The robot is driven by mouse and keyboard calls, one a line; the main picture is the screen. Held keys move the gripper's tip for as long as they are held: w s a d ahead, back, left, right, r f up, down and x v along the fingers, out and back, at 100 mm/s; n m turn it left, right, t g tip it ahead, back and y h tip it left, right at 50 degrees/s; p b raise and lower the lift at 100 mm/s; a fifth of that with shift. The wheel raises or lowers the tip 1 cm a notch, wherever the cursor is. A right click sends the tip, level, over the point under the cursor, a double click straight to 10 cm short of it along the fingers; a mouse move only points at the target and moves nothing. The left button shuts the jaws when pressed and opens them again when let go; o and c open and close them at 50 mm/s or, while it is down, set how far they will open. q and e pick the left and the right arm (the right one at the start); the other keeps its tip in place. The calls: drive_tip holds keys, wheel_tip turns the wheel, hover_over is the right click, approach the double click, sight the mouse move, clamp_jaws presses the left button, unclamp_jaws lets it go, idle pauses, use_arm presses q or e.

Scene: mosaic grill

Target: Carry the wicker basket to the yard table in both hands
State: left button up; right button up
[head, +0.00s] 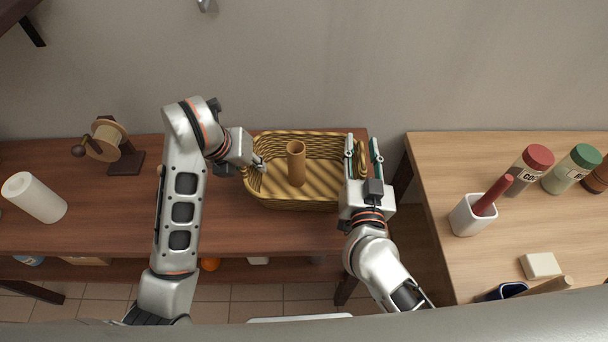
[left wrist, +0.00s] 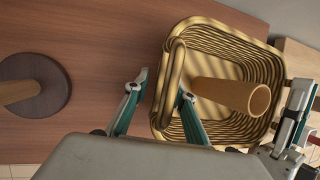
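The wicker basket (head: 318,204) stands on the dark brown wooden table (head: 215,235), near its right end. It also shows in the left wrist view (left wrist: 225,42). A brown cylinder (head: 296,163) stands inside it. My left gripper (head: 257,165) is at the basket's left end; in the left wrist view its open fingers (left wrist: 161,86) straddle the left handle, one outside and one inside. My right gripper (head: 363,152) is open at the right end, with the right handle between its fingers. Contact is not clear. I cannot tell which table is the yard table.
A lighter wooden table (head: 440,160) stands to the right across a gap, holding a white cup (head: 468,217), spice jars (head: 528,168) and a pale block (head: 541,266). A paper roll (head: 36,198) and a wooden spool stand (head: 108,140) are at left. The wall is close behind.

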use_arm(q)
clamp_jaws()
use_arm(e)
clamp_jaws()
